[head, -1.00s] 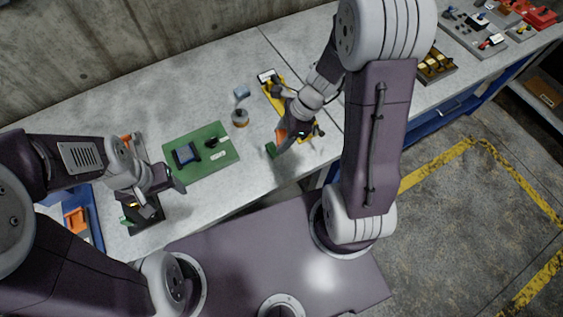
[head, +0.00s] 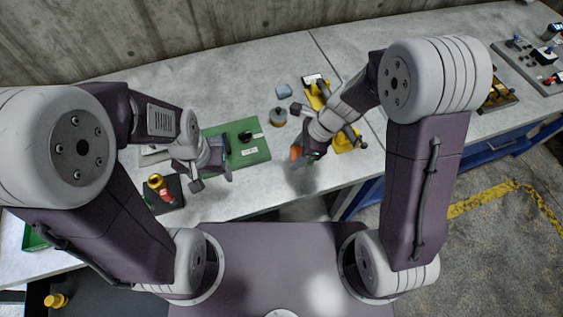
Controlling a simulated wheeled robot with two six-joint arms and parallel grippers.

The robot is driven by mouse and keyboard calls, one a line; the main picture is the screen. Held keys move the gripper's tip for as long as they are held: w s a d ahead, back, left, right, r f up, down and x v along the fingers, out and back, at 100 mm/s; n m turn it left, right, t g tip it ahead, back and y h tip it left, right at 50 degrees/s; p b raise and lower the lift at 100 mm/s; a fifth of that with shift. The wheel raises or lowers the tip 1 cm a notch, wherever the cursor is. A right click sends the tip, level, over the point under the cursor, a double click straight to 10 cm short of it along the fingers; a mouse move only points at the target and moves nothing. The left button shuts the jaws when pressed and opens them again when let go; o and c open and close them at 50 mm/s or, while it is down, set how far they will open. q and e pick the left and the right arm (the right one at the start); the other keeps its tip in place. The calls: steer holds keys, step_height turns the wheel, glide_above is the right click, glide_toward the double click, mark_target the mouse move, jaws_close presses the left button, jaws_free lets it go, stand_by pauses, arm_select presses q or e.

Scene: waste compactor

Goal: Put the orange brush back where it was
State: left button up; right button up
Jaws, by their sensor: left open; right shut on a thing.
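My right gripper (head: 308,156) is shut on a small orange thing (head: 296,152), which looks like the orange brush. It is held above the bench, to the right of the green mat (head: 252,152). Its lower end is hard to make out. My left gripper (head: 212,184) is open and empty, at the mat's left side, and its arm hides part of the mat. A black item and a white label lie on the mat.
A black tray (head: 173,204) with a yellow-and-red item stands at the left. A yellow holder (head: 348,144) is partly hidden by my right arm. Bare bench lies in front of my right gripper.

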glide_above(277, 166)
steer(key=d, duration=0.1)
step_height(277, 166, down, 3)
steer(key=shift+s+d+r, duration=0.1)
step_height(277, 166, down, 4)
steer(key=shift+s+d+r+b, duration=0.1)
steer(key=shift+r+b, duration=0.05)
steer(key=shift+b, duration=0.6)
steer(key=shift+f, duration=0.2)
steer(key=shift+f, duration=0.15)
steer(key=o, duration=1.3)
